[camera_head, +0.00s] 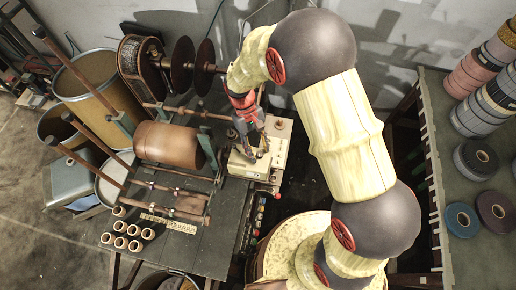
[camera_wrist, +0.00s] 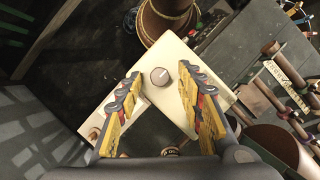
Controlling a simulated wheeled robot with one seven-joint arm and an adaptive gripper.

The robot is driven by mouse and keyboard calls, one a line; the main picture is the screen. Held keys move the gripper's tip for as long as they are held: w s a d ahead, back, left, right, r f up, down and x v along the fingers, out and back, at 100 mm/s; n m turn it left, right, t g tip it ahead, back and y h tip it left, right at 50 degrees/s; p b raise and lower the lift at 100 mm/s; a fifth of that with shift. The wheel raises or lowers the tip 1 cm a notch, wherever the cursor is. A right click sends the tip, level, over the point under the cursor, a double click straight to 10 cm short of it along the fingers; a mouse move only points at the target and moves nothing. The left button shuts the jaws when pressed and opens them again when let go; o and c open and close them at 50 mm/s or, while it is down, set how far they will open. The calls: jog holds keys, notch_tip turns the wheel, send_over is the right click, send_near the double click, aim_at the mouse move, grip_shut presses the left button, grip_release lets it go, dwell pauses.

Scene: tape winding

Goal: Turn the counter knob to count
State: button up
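The counter knob (camera_wrist: 160,77) is a small round grey knob with a pale mark on its top. It sits on a cream counter box (camera_wrist: 172,54), near the middle of the wrist view. My gripper (camera_wrist: 158,88) is open above the box, with one yellow finger on each side of the knob in the picture and visible gaps between. In the head view my gripper (camera_head: 256,150) points down at the cream box (camera_head: 243,166) on the winding bench. There the fingers hide the knob. I cannot tell the exact height of the fingertips above the knob.
A brown drum (camera_head: 168,145) and rods stand left of the box on the dark bench (camera_head: 205,255). Dark discs (camera_head: 181,66) rise behind. Several small tape rolls (camera_head: 121,227) stand at the bench's front left. A shelf table (camera_head: 480,262) with tape rolls is at the right.

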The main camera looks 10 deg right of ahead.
jog(key=v, duration=1.2)
dwell(0.3)
jog(key=s+d+m+t+y+b, duration=0.2)
jog(key=s+d+m+t+b, duration=0.3)
jog(key=s+d+t+b, duration=0.4)
jog(key=s+d+b, duration=0.5)
jog(key=s+b, duration=0.3)
jog(key=b, duration=0.3)
jog(key=shift+s+d+r+t, duration=0.15)
jog(key=shift+s+d+t, duration=0.05)
jog(key=shift+d+t, duration=0.1)
